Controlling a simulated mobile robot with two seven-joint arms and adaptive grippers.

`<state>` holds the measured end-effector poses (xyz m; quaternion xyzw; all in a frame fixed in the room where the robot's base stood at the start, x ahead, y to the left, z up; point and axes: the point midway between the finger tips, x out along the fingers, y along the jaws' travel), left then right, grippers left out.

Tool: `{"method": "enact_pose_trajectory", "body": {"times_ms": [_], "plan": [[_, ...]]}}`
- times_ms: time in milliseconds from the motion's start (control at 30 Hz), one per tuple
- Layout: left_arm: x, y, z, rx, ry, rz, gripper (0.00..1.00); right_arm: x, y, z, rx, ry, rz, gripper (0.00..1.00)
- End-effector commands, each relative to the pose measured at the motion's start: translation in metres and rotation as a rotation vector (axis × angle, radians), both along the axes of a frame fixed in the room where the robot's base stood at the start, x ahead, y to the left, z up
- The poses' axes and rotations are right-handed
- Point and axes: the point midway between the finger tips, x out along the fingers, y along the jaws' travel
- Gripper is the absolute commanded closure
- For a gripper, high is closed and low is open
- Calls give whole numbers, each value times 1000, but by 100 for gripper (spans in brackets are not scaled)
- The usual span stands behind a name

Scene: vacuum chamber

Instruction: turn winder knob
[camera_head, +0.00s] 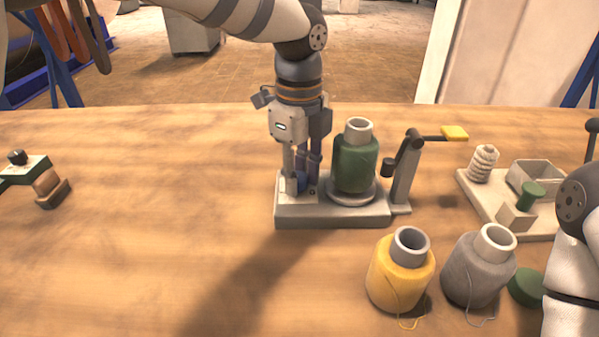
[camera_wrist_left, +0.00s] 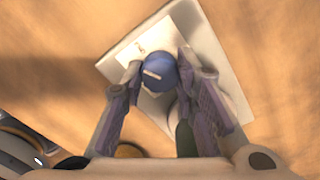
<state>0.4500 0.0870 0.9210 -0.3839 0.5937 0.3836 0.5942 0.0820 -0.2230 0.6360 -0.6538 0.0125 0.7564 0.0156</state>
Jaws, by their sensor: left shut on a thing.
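The winder (camera_head: 330,214) has a pale flat base on the wooden table, with a green thread spool (camera_head: 355,163) upright on its round plate. Its knob (camera_wrist_left: 158,72) is blue with a white mark on top, at the left end of the base. My left gripper (camera_head: 303,185) points straight down over that end. In the left wrist view its fingers (camera_wrist_left: 158,80) are closed on the knob from both sides. In the head view the fingers mostly hide the knob. My right arm shows only in part at the right edge, and its gripper is out of view.
A grey lever arm with a yellow tip (camera_head: 455,132) rises right of the green spool. Yellow (camera_head: 399,273) and grey (camera_head: 477,268) spools stand in front. A tray with small parts (camera_head: 512,200) is at right.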

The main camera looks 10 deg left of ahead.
Motion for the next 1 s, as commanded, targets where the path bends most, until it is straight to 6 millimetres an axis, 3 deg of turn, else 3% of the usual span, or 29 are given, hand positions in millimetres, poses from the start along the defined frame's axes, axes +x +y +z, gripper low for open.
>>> {"method": "enact_pose_trajectory", "body": {"times_ms": [400, 933, 967, 1000], "plan": [[-1, 0, -2, 0, 4, -159, 100, -2, 0, -2, 0, 7, 0, 60], [-1, 0, -2, 0, 4, -177, 100, -2, 0, -2, 0, 7, 0, 60], [-1, 0, -2, 0, 4, -177, 68, -2, 0, -2, 0, 7, 0, 60], [-1, 0, -2, 0, 4, -177, 59, -2, 0, -2, 0, 7, 0, 60]]}}
